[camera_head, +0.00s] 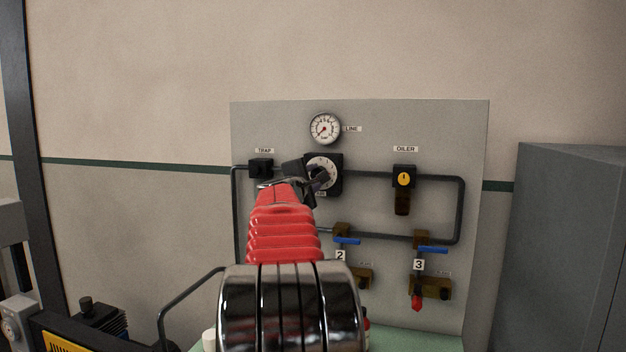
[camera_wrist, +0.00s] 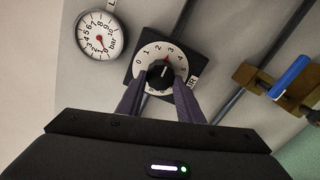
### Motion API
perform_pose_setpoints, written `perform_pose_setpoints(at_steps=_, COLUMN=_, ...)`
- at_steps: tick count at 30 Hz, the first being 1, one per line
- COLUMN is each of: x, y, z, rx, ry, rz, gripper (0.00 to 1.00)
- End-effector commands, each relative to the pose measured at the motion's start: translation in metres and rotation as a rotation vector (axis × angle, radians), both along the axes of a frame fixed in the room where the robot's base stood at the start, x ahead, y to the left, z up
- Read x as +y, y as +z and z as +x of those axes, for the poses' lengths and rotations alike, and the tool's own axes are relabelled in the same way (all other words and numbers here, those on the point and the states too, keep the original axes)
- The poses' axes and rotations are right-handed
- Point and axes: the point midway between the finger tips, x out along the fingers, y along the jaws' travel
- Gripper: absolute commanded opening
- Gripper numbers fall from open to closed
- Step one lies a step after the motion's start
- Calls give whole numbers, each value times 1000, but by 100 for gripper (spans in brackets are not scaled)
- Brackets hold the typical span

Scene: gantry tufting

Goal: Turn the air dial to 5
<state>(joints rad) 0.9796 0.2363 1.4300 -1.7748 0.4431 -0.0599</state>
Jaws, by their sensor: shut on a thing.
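The air dial (camera_wrist: 147,56) is a white disc with black numbers on a black square plate. Its black knob (camera_wrist: 160,77) sits at the middle, and a red mark above the knob points near the 3. My gripper (camera_wrist: 160,84) is shut on the knob, one grey finger on each side. In the head view the dial (camera_head: 318,164) is on the grey panel, partly covered by my gripper (camera_head: 307,179); the knob cannot be made out clearly there.
The LINE gauge (camera_head: 324,129) is above the dial and also shows in the wrist view (camera_wrist: 98,36). The TRAP block (camera_head: 260,168) is left, the OILER (camera_head: 403,178) right. Blue-handled valves (camera_head: 432,249) and pipes are below. A grey cabinet (camera_head: 570,250) stands at the right.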

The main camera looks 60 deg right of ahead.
Motion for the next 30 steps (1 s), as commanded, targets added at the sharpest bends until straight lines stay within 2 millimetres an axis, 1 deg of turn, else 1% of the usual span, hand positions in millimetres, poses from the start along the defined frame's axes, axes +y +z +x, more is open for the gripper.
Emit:
perform_pose_setpoints(at_steps=1, x=-2, y=1, z=-4, rx=-44, ry=-8, rz=5, gripper=11)
perform_pose_setpoints(at_steps=21, x=-2, y=2, z=-5, rx=-671, ry=-9, rz=103, gripper=11)
perform_pose_setpoints(at_steps=30, x=-3, y=2, z=-5, rx=-912, ry=-10, rz=142, gripper=11)
